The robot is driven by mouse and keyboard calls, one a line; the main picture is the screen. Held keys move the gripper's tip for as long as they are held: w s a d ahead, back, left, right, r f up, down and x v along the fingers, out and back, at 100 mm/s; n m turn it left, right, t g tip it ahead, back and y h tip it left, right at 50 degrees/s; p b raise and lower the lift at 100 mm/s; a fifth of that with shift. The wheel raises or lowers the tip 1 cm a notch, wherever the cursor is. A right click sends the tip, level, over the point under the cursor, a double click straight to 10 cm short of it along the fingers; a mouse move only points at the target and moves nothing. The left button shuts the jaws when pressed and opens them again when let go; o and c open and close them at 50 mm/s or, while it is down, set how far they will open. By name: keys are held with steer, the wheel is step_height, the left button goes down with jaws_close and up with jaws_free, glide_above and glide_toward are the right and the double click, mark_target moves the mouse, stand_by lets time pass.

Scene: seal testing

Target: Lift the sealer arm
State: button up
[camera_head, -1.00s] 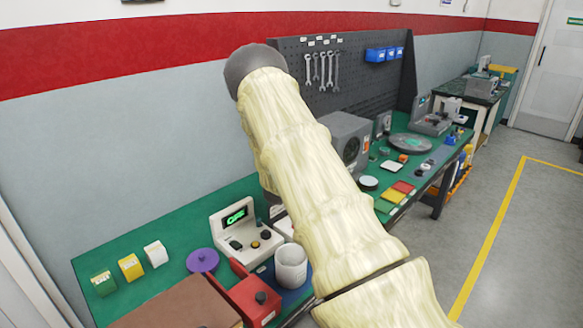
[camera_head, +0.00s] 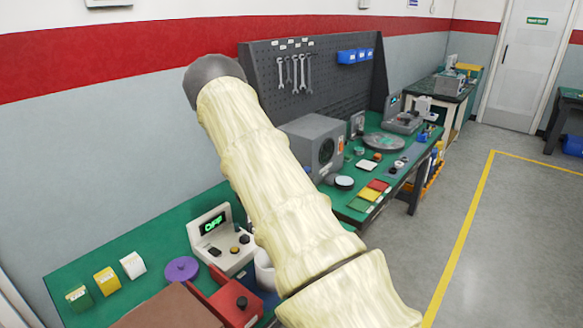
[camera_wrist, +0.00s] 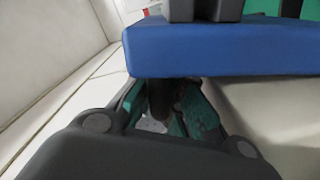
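In the wrist view my gripper (camera_wrist: 165,112) shows as a dark grey body with dark and teal finger parts. A dark shape lies between the fingers, too dim to make out, so I cannot tell whether they grip anything. A thick blue bar (camera_wrist: 230,50) crosses just beyond the fingers, with grey blocks (camera_wrist: 205,10) on top. It may be part of the sealer, but I cannot be sure. In the head view my pale sleeved arm covers the middle of the bench, and my gripper is not visible. No sealer arm can be clearly identified there.
The green bench (camera_head: 72,258) holds a white control box (camera_head: 222,240) reading OFF, a red box (camera_head: 237,303), a purple disc (camera_head: 182,269), a partly hidden white cylinder (camera_head: 264,272) and several small blocks. A grey machine (camera_head: 309,137) stands behind my arm.

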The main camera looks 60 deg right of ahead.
steer(key=shift+o, duration=1.4)
steer(key=shift+w, duration=0.15)
steer(key=w+a, duration=0.1)
steer(key=a, duration=1.1)
steer(key=shift+d, duration=0.1)
